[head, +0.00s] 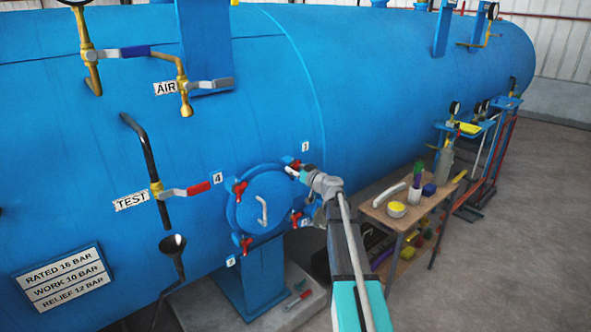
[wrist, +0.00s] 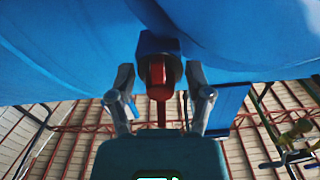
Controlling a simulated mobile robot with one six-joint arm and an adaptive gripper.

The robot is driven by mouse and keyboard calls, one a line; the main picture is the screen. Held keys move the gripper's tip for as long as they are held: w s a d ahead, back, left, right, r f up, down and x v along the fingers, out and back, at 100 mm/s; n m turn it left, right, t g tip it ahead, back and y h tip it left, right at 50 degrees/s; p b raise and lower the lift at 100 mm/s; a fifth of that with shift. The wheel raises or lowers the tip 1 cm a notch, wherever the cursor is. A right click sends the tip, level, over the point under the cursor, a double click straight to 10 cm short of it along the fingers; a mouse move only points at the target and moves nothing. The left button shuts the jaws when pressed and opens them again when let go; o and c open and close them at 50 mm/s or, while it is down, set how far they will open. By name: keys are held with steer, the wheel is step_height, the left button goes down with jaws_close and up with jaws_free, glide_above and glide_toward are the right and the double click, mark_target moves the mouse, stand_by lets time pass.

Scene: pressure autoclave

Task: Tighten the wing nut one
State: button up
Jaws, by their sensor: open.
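The round blue hatch (head: 266,200) is on the side of the blue vessel, with red wing nuts around its rim. Wing nut one (head: 296,163) is the red one at the upper right, beside the label 1 (head: 305,146). My gripper (head: 295,172) is at this nut and partly hides it. In the wrist view my gripper (wrist: 160,76) is open, with one finger on each side of the red wing nut (wrist: 157,75). The nut sits against a dark blue lug (wrist: 157,44). Gaps show between the fingers and the nut, and I see no contact.
Other red wing nuts sit at upper left (head: 239,188), lower left (head: 246,244) and lower right (head: 297,217). A wooden table (head: 412,214) with bottles and tins stands right of my arm. The TEST valve handle (head: 198,189) projects at left. Open floor lies at right.

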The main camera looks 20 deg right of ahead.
jaws_close()
